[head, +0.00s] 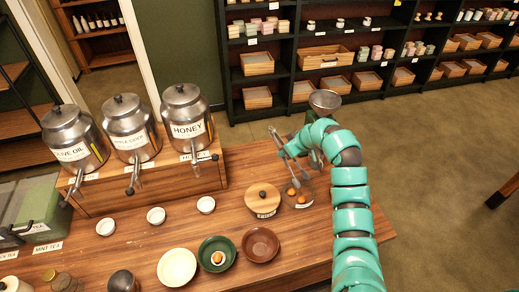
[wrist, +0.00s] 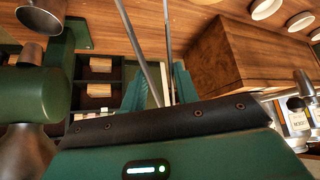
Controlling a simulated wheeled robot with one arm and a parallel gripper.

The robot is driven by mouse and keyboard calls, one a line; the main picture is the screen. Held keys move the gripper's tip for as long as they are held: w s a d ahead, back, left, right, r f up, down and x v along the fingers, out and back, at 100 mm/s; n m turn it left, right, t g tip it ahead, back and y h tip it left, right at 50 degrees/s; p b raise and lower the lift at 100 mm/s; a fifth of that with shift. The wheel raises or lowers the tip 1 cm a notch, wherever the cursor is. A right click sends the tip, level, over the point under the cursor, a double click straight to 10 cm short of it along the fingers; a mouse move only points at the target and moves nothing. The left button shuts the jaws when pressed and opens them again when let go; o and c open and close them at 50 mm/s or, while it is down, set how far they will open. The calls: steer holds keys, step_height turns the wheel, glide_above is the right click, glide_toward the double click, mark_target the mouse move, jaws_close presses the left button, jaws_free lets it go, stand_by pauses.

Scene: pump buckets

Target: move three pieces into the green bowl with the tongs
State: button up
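The green bowl (head: 203,261) stands near the table's front edge with an orange piece (head: 217,257) and something pale in it. A clear container (head: 308,188) at the table's right holds orange pieces (head: 301,199). My gripper (head: 290,150) is shut on the metal tongs (head: 282,147), above and behind this container. The tongs' lower ends hang down at the container; whether they touch a piece I cannot tell. In the wrist view, two tongs arms (wrist: 146,58) run between my teal fingers (wrist: 158,92).
A cream bowl (head: 177,267) and a brown bowl (head: 260,244) flank the green bowl. Metal dispensers (head: 187,115) stand on a wooden box at the back left. A metal funnel-like cup (head: 325,100) stands behind my arm.

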steer(key=shift+w+d+f+g, duration=0.1)
steer(key=shift+w+f+g, duration=0.1)
steer(key=shift+f+g, duration=0.3)
steer(key=shift+f+n, duration=0.15)
steer(key=shift+n, duration=0.15)
step_height(320, 180, down, 6)
steer(key=shift+f, duration=0.25)
steer(key=shift+s+f+b, duration=0.1)
steer(key=shift+f+b, duration=0.05)
steer(key=shift+b, duration=0.4)
steer(key=shift+b, duration=0.5)
stand_by(0.7)
steer(key=shift+f, duration=0.2)
steer(key=shift+f+b, duration=0.35)
steer(key=shift+b, duration=0.2)
